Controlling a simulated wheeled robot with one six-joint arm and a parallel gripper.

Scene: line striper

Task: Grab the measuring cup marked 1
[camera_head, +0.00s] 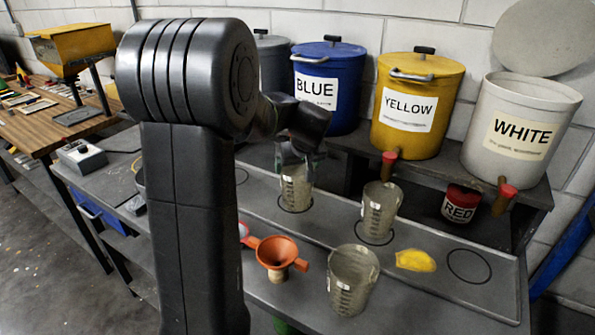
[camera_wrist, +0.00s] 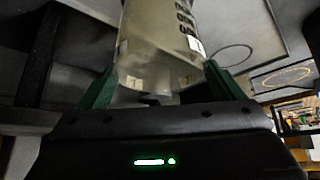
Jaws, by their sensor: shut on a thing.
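My gripper (camera_head: 296,160) is shut on a translucent grey measuring cup (camera_head: 296,188), gripping it near the top. The cup appears upright over a black ring on the grey tray; I cannot tell whether it touches the tray. In the wrist view the cup (camera_wrist: 162,40) sits between the green fingers, with dark scale marks and a small white label whose number I cannot read. A second measuring cup (camera_head: 380,211) stands upright on the tray to the right. A third (camera_head: 352,281) stands nearer the front. Their label numbers are unreadable.
Blue (camera_head: 329,85), yellow (camera_head: 418,104) and white (camera_head: 518,128) buckets stand behind, the latter two with red-ended spouts. An orange funnel (camera_head: 277,252) and a yellow lump (camera_head: 415,260) lie near the cups. An empty ring (camera_head: 469,266) is at the tray's right.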

